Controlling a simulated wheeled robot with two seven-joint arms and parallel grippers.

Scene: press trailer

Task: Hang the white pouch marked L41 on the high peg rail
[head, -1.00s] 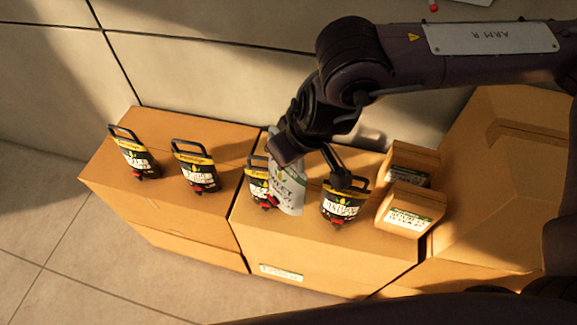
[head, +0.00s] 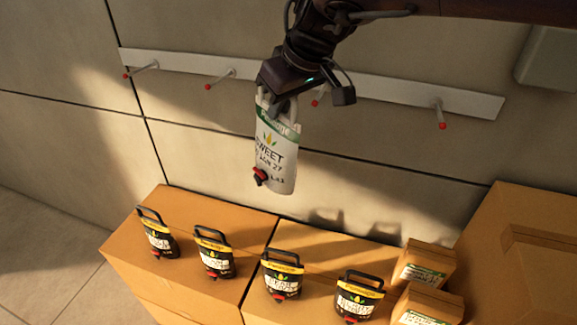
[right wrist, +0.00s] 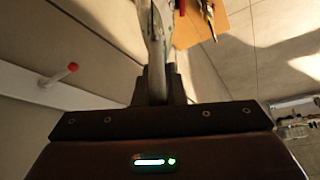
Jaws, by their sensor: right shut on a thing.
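My right gripper (head: 283,98) is shut on the top of a white pouch (head: 274,160) with a green band, a black "SWEET" print and a red tap. The pouch hangs upright in front of the wall, clear of the boxes. Its small code is hard to read. The rail (head: 385,88) is a pale strip on the wall with several red-tipped pegs. One peg (head: 318,101) shows just right of the pouch, partly hidden by the gripper. The right wrist view shows the pouch (right wrist: 158,35) edge-on between the fingers and a red-tipped peg (right wrist: 70,68) to the left. My left gripper is not in view.
Several black pouches with yellow bands, such as this one (head: 283,275), stand on cardboard boxes (head: 180,203) below. Small cartons (head: 424,265) and a larger box (head: 520,215) are at the right. A grey wall box (head: 548,62) sits at the upper right.

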